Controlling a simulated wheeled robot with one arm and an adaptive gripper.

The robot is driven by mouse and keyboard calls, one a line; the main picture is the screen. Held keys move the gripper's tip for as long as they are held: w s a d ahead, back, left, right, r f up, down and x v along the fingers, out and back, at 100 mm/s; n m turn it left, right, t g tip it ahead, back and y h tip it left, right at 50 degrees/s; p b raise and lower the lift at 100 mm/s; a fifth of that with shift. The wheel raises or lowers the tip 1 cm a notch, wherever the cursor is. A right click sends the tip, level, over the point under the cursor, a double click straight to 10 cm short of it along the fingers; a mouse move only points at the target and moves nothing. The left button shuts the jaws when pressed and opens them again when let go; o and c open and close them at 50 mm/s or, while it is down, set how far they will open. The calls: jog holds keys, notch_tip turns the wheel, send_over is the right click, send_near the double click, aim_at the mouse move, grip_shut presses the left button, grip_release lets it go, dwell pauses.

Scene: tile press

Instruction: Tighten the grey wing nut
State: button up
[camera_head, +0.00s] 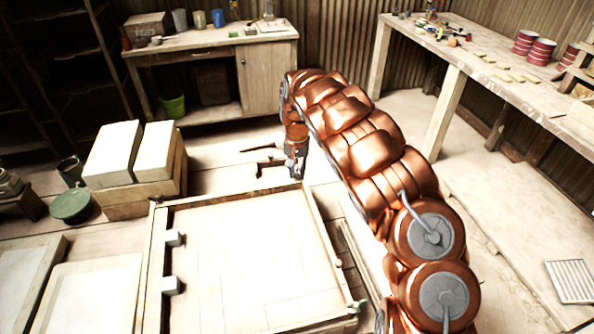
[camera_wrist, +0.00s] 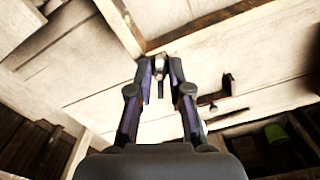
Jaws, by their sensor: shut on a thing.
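The grey wing nut (camera_wrist: 159,66) shows as a small light grey piece between my fingertips in the wrist view, at the corner of the wooden frame (camera_wrist: 205,22). My gripper (camera_wrist: 160,72) is closed around it, one dark finger on each side. In the head view my gripper (camera_head: 296,172) points down at the far right corner of the frame (camera_head: 322,245). There the wing nut is hidden by my gripper. How far it is screwed down cannot be told.
White slabs (camera_head: 112,153) are stacked at left. Workbenches (camera_head: 212,40) stand at the back and right.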

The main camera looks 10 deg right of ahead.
grip_shut()
jog(key=shift+f+m+b, duration=0.1)
jog(key=shift+m+b, duration=0.2)
jog(key=shift+b, duration=0.25)
jog(key=shift+f+m+b, duration=0.1)
jog(key=shift+m+b, duration=0.5)
jog(key=shift+b, duration=0.1)
jog(key=m+b, duration=0.2)
jog(key=m, duration=0.1)
jog(key=shift+m+b, duration=0.3)
jog(key=m+b, duration=0.2)
jog(key=m, duration=0.2)
jog(key=shift+m+b, duration=0.4)
jog(key=shift+m, duration=1.5)
jog(key=shift+r, duration=0.2)
